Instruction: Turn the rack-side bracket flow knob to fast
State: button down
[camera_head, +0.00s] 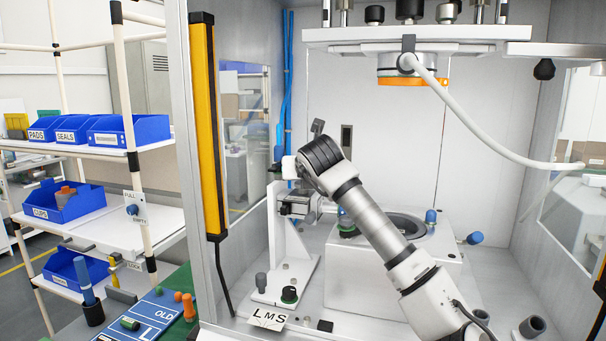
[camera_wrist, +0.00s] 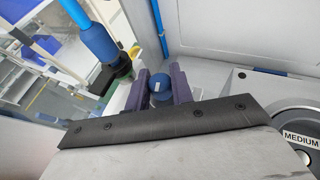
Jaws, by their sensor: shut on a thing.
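In the wrist view, a round blue knob (camera_wrist: 161,90) with a small pale mark sits between the two dark purple fingers of my gripper (camera_wrist: 160,84). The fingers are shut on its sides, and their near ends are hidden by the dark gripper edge. In the head view, my wrist bends down beside the white upright bracket (camera_head: 275,225) on the rack side; my fingertips and the held knob cannot be made out there. A larger blue cylindrical part (camera_wrist: 88,35) with a black end stands left of my fingers in the wrist view. The knob's setting cannot be read.
A white press block (camera_head: 385,285) with a round dark top and blue knobs stands right of the bracket. A yellow post (camera_head: 206,125) stands left. A white hose (camera_head: 480,125) hangs at right.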

jog(key=n+y, duration=0.1)
jog(key=n+y+p, duration=0.1)
jog(key=y, duration=0.1)
jog(key=shift+d+r+n+g+p, duration=0.1)
jog(key=shift+r+n+g+p, duration=0.1)
jog(key=shift+n+g+p, duration=0.15)
jog(key=n+g+y+p, duration=0.1)
jog(key=n+y+p, duration=0.1)
jog(key=n+g+y+p, duration=0.2)
jog(key=p, duration=0.1)
jog(key=shift+r+n+y+p, duration=0.2)
jog(key=shift+n+y+p, duration=0.05)
jog(key=shift+y+p, duration=0.05)
jog(key=n+g+y+p, duration=0.1)
jog(key=n+g+p, duration=0.1)
jog(key=p, duration=0.1)
jog(key=shift+n+g+y+p, duration=0.3)
jog(key=shift+g+y+p, duration=0.05)
jog(key=shift+y+p, duration=0.05)
jog(key=n+g+p, duration=0.1)
jog(key=n+g+y+p, duration=0.1)
jog(key=n+g+p, duration=0.1)
jog(key=shift+f, duration=0.3)
jog(key=shift+f+n+g, duration=0.1)
jog(key=shift+n+g, duration=0.3)
jog(key=shift+g, duration=0.1)
jog(key=c, duration=1.2)
grip_release()
